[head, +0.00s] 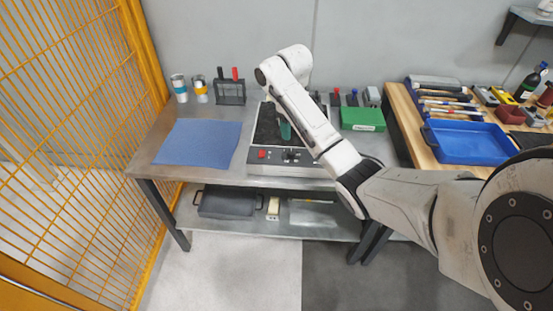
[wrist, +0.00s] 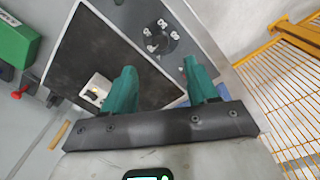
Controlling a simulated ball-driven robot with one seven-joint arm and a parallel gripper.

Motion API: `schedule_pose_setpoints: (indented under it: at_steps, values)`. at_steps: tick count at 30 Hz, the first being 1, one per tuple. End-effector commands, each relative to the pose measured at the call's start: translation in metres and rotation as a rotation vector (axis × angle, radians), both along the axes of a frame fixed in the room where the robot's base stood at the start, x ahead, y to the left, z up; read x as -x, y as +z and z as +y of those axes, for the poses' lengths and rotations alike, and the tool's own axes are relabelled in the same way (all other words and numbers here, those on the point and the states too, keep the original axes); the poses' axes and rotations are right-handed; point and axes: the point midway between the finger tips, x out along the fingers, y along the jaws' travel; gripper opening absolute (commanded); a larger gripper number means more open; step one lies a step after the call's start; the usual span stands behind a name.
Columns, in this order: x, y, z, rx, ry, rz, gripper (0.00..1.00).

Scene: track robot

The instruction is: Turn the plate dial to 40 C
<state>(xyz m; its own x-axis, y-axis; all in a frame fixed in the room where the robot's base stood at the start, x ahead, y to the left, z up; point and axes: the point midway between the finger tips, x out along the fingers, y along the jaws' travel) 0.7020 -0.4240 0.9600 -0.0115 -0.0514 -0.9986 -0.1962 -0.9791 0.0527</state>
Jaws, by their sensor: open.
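The plate (head: 267,128) is a grey box with a black top on the metal bench in the head view. Its front panel has a red switch (head: 262,154) and a dark dial (head: 291,155) with pale marks. In the wrist view the black plate top (wrist: 110,45) lies at an angle, with the dial (wrist: 160,38) beyond my fingers. The dial's setting is too small to read. My gripper (wrist: 160,68) has two green fingers, open and apart, with nothing between them. In the head view my gripper (head: 285,130) hangs over the plate, partly hidden by my arm.
A blue mat (head: 200,142) lies left of the plate; cups (head: 180,88) and a black rack (head: 230,92) stand behind it. A green box (head: 362,119) is to the right. A white block (wrist: 96,90) shows near my left finger. A yellow mesh fence (head: 80,130) bounds the left.

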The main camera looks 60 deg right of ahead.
Motion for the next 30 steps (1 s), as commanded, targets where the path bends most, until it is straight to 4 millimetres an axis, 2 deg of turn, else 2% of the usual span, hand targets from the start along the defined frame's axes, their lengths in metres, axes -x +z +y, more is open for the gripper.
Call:
schedule_pose_setpoints:
  at_steps: [8, 12, 18, 24, 30]
  values:
    - [0.001, -0.036, -0.002, -0.002, 0.0, 0.003, 0.58]
    - [0.002, -0.063, -0.003, -0.002, 0.0, 0.004, 0.58]
    - [0.001, -0.092, -0.004, -0.001, 0.001, 0.001, 0.58]
    - [0.001, -0.105, -0.005, 0.0, 0.001, 0.0, 0.58]
    - [0.001, -0.106, -0.005, 0.0, 0.001, -0.001, 0.58]
